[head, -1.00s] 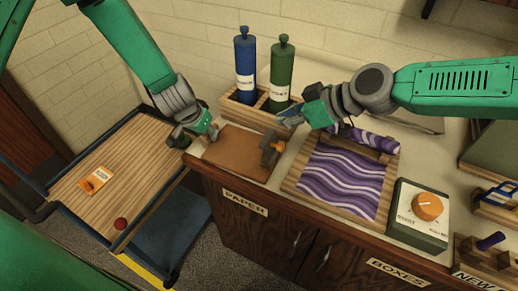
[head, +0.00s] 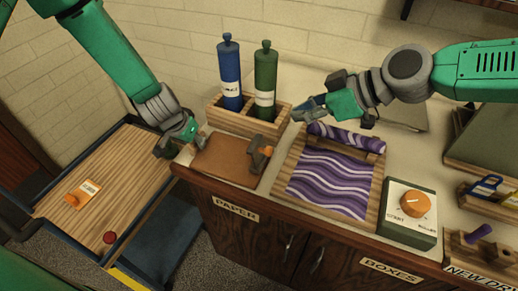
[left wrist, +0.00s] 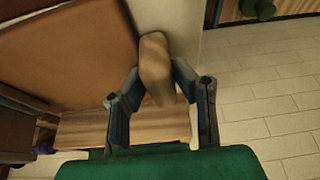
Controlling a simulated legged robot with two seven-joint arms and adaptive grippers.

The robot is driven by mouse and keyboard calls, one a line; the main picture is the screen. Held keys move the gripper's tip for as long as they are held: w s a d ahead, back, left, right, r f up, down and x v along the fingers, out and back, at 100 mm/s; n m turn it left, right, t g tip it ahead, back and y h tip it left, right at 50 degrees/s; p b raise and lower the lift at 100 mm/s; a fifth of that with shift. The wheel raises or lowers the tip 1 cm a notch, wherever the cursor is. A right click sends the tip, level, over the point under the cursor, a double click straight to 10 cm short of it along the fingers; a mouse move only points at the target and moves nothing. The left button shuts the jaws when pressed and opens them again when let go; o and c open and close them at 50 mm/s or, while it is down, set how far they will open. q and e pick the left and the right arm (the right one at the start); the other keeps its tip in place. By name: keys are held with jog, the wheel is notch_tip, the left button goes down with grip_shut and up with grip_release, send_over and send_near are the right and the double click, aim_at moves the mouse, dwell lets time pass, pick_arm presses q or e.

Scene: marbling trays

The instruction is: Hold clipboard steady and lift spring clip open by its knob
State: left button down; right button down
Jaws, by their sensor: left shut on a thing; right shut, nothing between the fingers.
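The brown clipboard (head: 222,160) lies flat on the counter. Its dark spring clip (head: 255,158) with an orange knob (head: 267,150) is at the board's right end; whether the clip is raised is too small to tell. My left gripper (head: 197,139) is at the board's left back corner. In the left wrist view its fingers are closed around a tan block-like piece (left wrist: 155,62) beside the brown board (left wrist: 65,50); whether they are joined is unclear. My right gripper (head: 303,112) is shut and empty, up and right of the clip, apart from it.
A wooden holder (head: 240,122) with a blue bottle (head: 230,75) and a green bottle (head: 265,80) stands behind the clipboard. A purple marbling tray (head: 283,180) lies to its right, then a dial box (head: 407,228). A wooden-topped cart (head: 115,185) stands left of the counter.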

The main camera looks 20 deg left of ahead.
pick_arm(q)
jog(key=c, duration=1.2)
grip_release()
jog(key=shift+d, duration=0.1)
jog(key=shift+r, duration=0.1)
